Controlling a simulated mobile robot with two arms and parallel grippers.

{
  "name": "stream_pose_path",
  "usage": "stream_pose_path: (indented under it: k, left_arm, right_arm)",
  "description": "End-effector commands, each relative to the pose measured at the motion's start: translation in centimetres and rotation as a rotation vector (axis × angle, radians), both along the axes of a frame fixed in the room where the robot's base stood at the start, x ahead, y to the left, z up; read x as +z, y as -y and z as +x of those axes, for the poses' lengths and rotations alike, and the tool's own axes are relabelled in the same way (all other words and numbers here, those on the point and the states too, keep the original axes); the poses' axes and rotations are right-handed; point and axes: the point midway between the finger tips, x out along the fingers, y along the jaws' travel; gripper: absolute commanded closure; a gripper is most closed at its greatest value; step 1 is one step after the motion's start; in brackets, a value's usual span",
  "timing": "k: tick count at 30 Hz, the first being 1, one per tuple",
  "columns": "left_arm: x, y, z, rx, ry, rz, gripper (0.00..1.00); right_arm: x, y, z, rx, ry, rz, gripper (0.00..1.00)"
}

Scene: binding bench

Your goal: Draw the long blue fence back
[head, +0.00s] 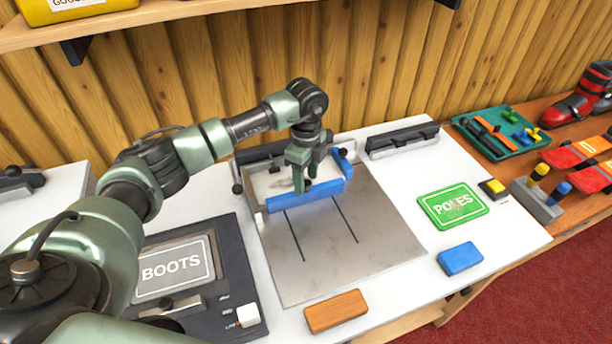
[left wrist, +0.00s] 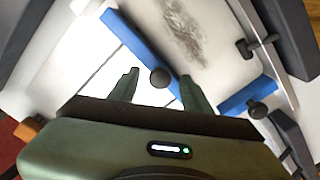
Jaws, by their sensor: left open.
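The long blue fence (head: 322,196) lies across the metal plate (head: 340,250), near its back part. It also shows in the left wrist view (left wrist: 138,42), running diagonally, with a round black knob (left wrist: 160,78) on it. My left gripper (head: 303,188) is at the fence, pointing down. In the left wrist view its fingers (left wrist: 158,82) are open, one on each side of the knob, with gaps showing. The fingers partly hide the fence in the head view. My right gripper is not in view.
A shorter blue fence (head: 342,162) with its own black knob (left wrist: 257,110) stands at the back right of the plate. A dark BOOTS panel (head: 205,262) is at the left. An orange block (head: 336,311) and a blue block (head: 460,258) lie in front. The plate's front is clear.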

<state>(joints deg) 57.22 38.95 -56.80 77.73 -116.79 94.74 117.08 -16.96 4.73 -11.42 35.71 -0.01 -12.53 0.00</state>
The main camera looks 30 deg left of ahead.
Motion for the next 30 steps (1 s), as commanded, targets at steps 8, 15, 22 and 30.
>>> stream_pose_path:
  k: [8,15,22,30]
  left_arm:
    - [0.04,0.01,0.01,0.000,0.000,0.000,0.99]
    - [0.07,-0.01,0.02,0.001,0.001,0.000,1.00]
    - [0.09,-0.01,0.03,0.001,0.001,-0.001,1.00]
    - [0.12,-0.02,0.05,0.001,0.001,-0.001,1.00]
  right_arm:
    - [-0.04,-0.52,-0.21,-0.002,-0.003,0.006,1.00]
    - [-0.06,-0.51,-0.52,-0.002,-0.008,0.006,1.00]
    - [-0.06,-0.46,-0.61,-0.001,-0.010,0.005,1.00]
    - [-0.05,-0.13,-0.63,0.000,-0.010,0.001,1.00]
